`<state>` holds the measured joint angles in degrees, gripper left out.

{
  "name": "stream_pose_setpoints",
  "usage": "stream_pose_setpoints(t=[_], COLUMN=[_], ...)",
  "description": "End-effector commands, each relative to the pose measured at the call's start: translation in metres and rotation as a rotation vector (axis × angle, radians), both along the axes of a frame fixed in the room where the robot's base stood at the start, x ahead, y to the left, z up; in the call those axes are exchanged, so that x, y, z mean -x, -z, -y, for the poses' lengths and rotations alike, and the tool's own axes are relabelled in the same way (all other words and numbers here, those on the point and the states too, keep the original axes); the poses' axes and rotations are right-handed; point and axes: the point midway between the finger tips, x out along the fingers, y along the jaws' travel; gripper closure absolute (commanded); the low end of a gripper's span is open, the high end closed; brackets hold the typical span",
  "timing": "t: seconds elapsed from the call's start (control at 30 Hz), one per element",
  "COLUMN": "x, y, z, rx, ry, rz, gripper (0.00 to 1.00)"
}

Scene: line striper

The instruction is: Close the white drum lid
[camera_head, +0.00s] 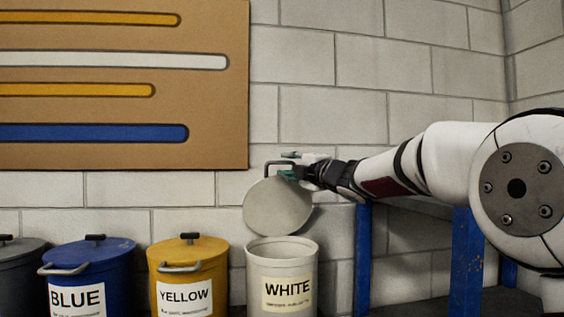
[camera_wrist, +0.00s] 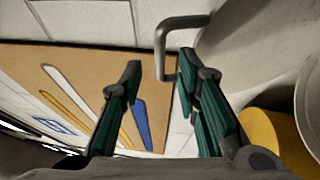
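The white drum (camera_head: 281,276) stands open on the right of the drum row, with its label facing me. Its round lid (camera_head: 279,209) is raised and tilted nearly upright behind and above the rim. The lid also fills the upper right of the wrist view (camera_wrist: 265,35). A grey bar handle (camera_wrist: 163,40) sticks out from the lid. My gripper (camera_head: 295,169) is by the lid's top edge. In the wrist view my gripper (camera_wrist: 158,72) has its fingers apart, with the handle just at the tips, nearer the right finger. I cannot tell whether they touch.
The closed yellow drum (camera_head: 187,272) and blue drum (camera_head: 90,280) stand to the left, with a dark drum (camera_head: 20,275) at the edge. A blue-legged table (camera_head: 362,262) is close on the right. A striped board (camera_head: 120,105) hangs on the block wall behind.

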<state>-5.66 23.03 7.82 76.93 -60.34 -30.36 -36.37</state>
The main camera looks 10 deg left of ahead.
Motion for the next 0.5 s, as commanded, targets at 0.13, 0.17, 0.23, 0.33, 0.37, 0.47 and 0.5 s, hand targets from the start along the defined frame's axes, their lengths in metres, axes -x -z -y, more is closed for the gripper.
stream_pose_setpoints(t=[0.13, 0.17, 0.23, 0.33, 0.37, 0.47, 0.5], x=[-0.014, -0.017, -0.021, -0.025, -0.026, -0.027, -0.027], y=[-0.003, -0.003, -0.003, -0.004, -0.004, -0.004, -0.004], z=[-0.013, -0.014, -0.018, -0.021, -0.022, -0.023, -0.023], rx=[0.0, -0.001, -0.001, -0.001, -0.001, -0.001, -0.001], ry=[-0.001, -0.001, -0.001, -0.001, -0.001, 0.0, 0.0], rz=[0.0, -0.001, -0.001, -0.001, -0.001, -0.001, -0.001], gripper=[0.7, 0.7, 0.7, 0.7, 0.7, 0.7, 0.7])
